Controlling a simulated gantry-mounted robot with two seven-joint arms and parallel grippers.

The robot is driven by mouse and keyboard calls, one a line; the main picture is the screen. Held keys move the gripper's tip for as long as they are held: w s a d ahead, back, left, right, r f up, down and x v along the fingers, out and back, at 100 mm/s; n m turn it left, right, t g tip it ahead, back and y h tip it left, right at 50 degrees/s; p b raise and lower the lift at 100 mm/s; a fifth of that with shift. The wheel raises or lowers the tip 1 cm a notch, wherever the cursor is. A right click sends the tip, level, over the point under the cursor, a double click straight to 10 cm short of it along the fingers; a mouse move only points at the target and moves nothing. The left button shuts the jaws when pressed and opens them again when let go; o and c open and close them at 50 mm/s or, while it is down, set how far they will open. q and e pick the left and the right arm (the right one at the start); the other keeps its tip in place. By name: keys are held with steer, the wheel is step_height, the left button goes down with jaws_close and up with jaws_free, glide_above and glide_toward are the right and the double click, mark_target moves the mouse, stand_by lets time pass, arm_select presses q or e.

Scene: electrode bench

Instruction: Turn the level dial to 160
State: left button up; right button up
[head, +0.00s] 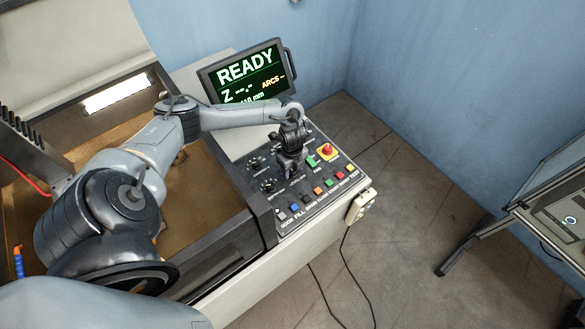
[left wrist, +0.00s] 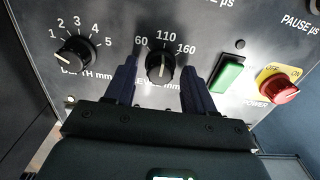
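The level dial (left wrist: 160,67) is a black knob with a white pointer mark in the left wrist view, under the printed numbers 60, 110 and 160. The mark points up, at about 110. My left gripper (left wrist: 159,76) is open, with one dark finger to each side of the dial and a visible gap on both sides. In the head view my left gripper (head: 291,165) is over the control panel (head: 318,189) and hides the level dial. My right gripper is in neither view.
The depth dial (left wrist: 76,57) is left of the level dial. A green rocker switch (left wrist: 227,77) and a red power knob (left wrist: 284,90) are close on the right. A row of coloured buttons (head: 318,190) lines the panel's front. The screen (head: 247,78) reads READY.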

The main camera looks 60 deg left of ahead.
arm_select(q)
jaws_close()
steer(key=shift+m, duration=0.3)
steer(key=m+b, duration=0.1)
steer(key=m, duration=0.2)
steer(key=m+b, duration=0.2)
steer(key=m, duration=0.2)
steer(key=shift+m, duration=0.6)
steer(key=shift+r, duration=0.1)
steer(key=shift+o, duration=0.6)
jaws_free()
